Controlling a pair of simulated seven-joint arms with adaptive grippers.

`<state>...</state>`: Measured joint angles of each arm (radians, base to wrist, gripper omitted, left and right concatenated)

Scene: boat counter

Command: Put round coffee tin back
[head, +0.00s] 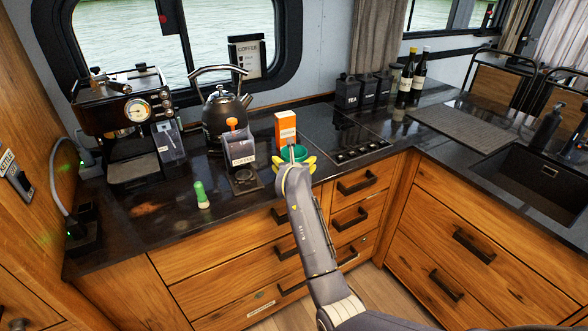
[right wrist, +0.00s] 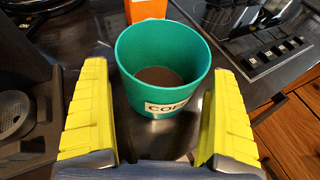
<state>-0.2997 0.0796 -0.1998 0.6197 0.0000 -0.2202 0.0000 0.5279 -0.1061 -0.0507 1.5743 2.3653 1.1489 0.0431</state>
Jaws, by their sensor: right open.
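The round coffee tin (right wrist: 158,85) is teal green, open at the top, upright on the dark counter, with brown coffee inside and a partly visible "COF" label facing me. In the head view only part of the tin (head: 296,153) shows behind my right arm. My right gripper (head: 295,163) is open, its yellow fingers on either side of the tin's near part. In the right wrist view gaps show between the tin and both fingers (right wrist: 160,70). My left gripper is not in view.
An orange box (head: 286,128) stands right behind the tin. A cooktop (head: 345,135) lies right. Black canisters (head: 347,95) stand at the back. A green-handled item (head: 201,195) stands front left.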

